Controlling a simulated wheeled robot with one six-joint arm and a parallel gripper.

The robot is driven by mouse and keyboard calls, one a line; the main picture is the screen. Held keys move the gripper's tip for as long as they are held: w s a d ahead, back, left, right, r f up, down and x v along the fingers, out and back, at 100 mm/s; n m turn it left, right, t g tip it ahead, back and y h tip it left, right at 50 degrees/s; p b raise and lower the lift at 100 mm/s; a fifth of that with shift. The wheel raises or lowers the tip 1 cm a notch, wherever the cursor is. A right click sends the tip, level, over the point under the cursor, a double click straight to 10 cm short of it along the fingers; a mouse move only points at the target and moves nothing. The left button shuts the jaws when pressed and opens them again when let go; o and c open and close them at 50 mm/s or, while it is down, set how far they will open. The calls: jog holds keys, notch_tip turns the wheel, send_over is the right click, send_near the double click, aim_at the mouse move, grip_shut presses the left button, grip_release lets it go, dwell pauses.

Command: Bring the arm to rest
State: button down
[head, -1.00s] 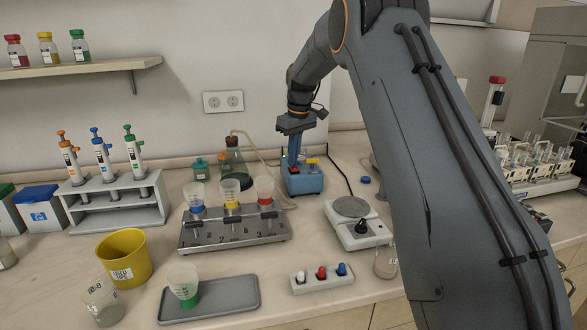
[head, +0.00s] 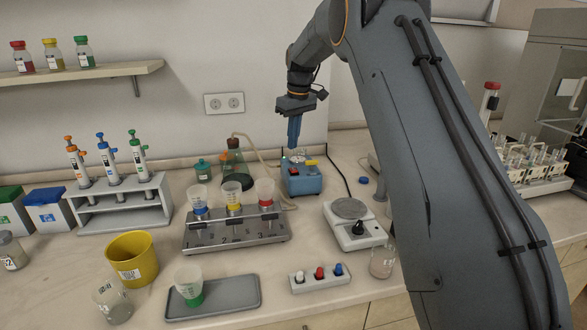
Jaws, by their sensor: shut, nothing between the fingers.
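My gripper (head: 293,146) hangs pointing down from my arm near the back of the bench in the head view. Its blue fingers are shut and hold nothing. They are in front of the wall, over or near the small blue device (head: 302,183) with a red switch and a yellow part on its top. The fingertips look slightly above that device; the exact gap is hard to judge.
A rack with several coloured cups (head: 235,236), a flask with a hose (head: 236,168) and a balance (head: 352,228) stand near the blue device. A grey tray (head: 240,293) with a green-based cup is in front. A yellow bucket (head: 131,262) and a pipette stand (head: 125,205) are at left.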

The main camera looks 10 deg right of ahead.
jog(key=s+f+m, duration=0.2)
jog(key=s+f, duration=0.1)
jog(key=s, duration=1.1)
jog(key=s+f+m, duration=0.2)
jog(key=s+f, duration=0.2)
jog(key=s, duration=1)
jog(key=s+f+m, duration=0.2)
jog(key=s+f, duration=0.2)
jog(key=s, duration=1.1)
jog(key=shift+a+f+h, duration=0.15)
jog(key=shift+h, duration=0.25)
